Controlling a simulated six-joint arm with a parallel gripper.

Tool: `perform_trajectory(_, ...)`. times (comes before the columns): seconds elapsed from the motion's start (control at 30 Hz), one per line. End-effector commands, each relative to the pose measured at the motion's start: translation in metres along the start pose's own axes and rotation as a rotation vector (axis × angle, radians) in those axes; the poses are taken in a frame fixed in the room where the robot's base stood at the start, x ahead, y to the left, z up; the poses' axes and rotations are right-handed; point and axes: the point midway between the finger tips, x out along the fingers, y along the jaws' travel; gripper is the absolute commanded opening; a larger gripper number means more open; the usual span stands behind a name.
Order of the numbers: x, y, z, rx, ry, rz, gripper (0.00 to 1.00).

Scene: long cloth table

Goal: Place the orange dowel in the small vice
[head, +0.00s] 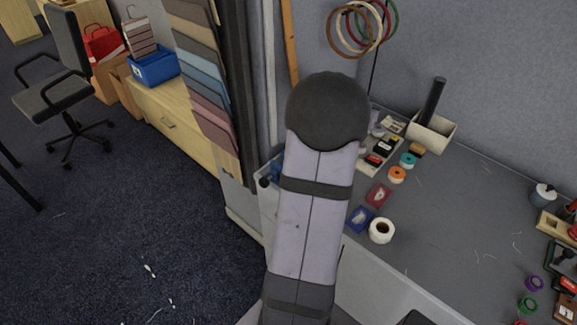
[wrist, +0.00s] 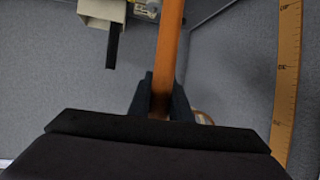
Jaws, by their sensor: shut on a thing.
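The orange dowel (wrist: 170,42) shows in the wrist view as a long, straight rod running from between my fingers up past the top edge. My gripper (wrist: 160,90) is shut on it, with one dark finger on each side. The far end of the dowel is out of the frame. In the head view my arm hides the gripper, and I cannot make out the dowel there. I cannot identify the small vice in either view.
Tape rolls and small boxes lie near my arm. Hoops (head: 347,50) and a wooden ruler (head: 289,45) hang on the wall. The table's middle is mostly clear.

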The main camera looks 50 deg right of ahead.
Motion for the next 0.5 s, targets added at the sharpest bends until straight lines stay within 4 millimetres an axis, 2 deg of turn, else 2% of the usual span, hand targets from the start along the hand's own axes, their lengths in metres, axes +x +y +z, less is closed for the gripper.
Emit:
perform_trajectory(0.27, -0.013, -0.062, -0.007, 0.002, 0.002, 0.005, 0.0)
perform_trajectory(0.5, -0.043, -0.134, 0.005, 0.01, 0.0, 0.029, 0.0)
